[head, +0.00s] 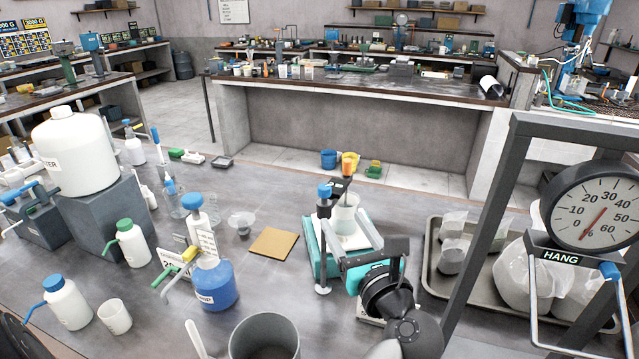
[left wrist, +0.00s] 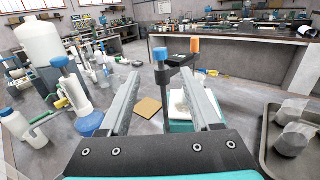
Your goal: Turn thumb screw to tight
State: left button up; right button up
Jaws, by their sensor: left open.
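A blue knob (head: 324,190), which looks like the thumb screw, sits at the top of a metal post on a small stand. It also shows in the left wrist view (left wrist: 160,54). A dark clamp arm (head: 339,185) runs from the post to an orange-topped part (head: 347,169) over a clear beaker (head: 345,215). My left gripper (head: 350,242) is open and empty, on the near side of the stand. In the left wrist view the knob shows beyond the two grey fingers, apart from them. I cannot tell how tight the screw is. My right gripper is out of view.
The stand is beside a teal-based device (head: 312,262). A tan square pad (head: 274,243) and a blue wash bottle (head: 214,286) are to its left. A metal tray (head: 432,280) with bags and a hanging dial scale (head: 597,212) are at the right. A grey container (head: 264,338) is in front.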

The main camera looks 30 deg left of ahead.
aim_at(324, 191)
pick_arm(q)
jog(key=x, duration=1.5)
jog(key=shift+b, duration=0.35)
jog(key=shift+f, duration=0.1)
grip_shut()
